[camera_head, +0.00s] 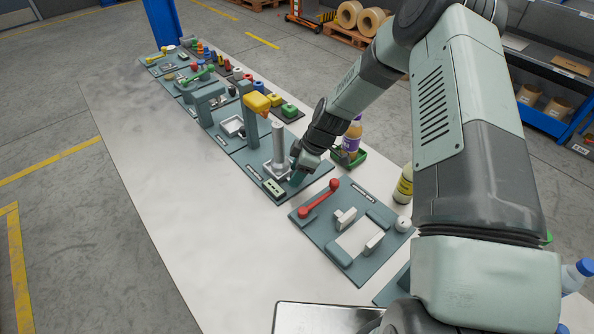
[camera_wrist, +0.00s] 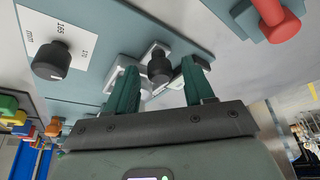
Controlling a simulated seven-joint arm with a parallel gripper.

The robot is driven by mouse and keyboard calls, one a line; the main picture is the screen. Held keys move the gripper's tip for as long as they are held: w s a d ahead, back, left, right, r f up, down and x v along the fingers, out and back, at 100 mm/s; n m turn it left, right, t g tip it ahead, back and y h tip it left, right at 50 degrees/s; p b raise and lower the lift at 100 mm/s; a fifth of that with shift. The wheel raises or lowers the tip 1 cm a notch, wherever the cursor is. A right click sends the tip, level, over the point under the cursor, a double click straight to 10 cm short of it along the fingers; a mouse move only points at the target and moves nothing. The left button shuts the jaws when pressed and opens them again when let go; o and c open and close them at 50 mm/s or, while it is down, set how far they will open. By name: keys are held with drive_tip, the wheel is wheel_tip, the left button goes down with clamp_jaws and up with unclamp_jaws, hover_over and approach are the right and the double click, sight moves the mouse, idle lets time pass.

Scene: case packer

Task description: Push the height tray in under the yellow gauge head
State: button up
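The yellow gauge head (camera_head: 257,102) sits on top of a grey-green post. My gripper (camera_head: 297,172) is low at the tray's right side, partly hidden by my wrist. In the wrist view my gripper (camera_wrist: 160,88) has its two green fingers spread apart, with a black knob (camera_wrist: 160,66) between them and silver metal behind. Contact with the knob cannot be told.
A panel with a red lever (camera_head: 320,198) is nearer. A purple-labelled bottle (camera_head: 352,137) stands in a green tray right of my gripper. The table's left side is clear.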

sight(291, 162)
clamp_jaws()
drive_tip(key=w+a, duration=0.6)
drive_tip(key=shift+w+a+r, duration=0.1)
drive_tip(key=shift+w+a, duration=0.1)
drive_tip(key=shift+w, duration=0.05)
idle(0.4)
drive_tip(key=shift+o, duration=0.2)
unclamp_jaws()
drive_tip(key=shift+o, duration=0.3)
drive_tip(key=v, duration=1)
drive_tip(key=shift+d+r, duration=0.25)
drive_tip(key=shift+r, duration=0.05)
